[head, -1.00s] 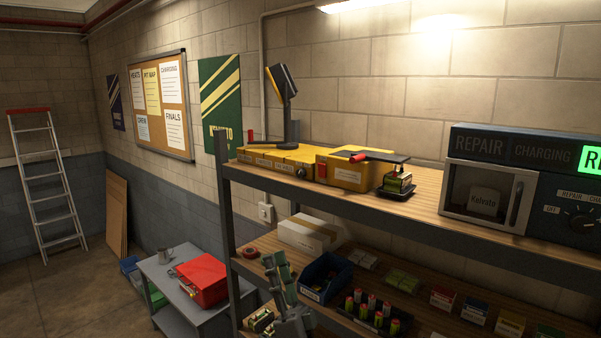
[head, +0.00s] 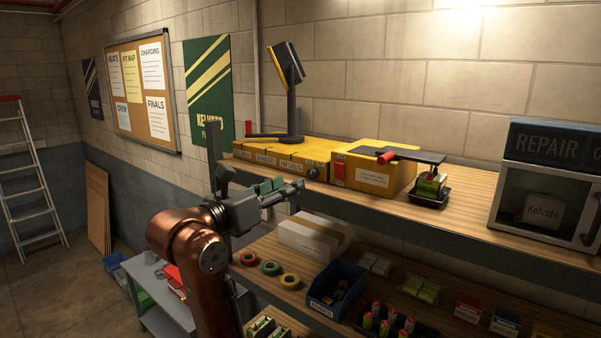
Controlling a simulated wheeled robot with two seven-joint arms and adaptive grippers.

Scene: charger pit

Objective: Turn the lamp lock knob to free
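The lamp (head: 288,68) stands upright on the left part of the yellow bench unit on the upper shelf, its dark, yellow-edged head tilted on a black post. A small black round knob (head: 311,173) sits on the unit's front face, right of the labels; its setting is too small to read.
A yellow box (head: 372,178) with a red switch and a red-tipped lever stands right of the knob. The repair oven (head: 545,205) is at far right. The upper shelf edge (head: 430,222) runs below; tape rolls, a white box (head: 314,235) and a blue bin (head: 336,288) fill the lower shelf.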

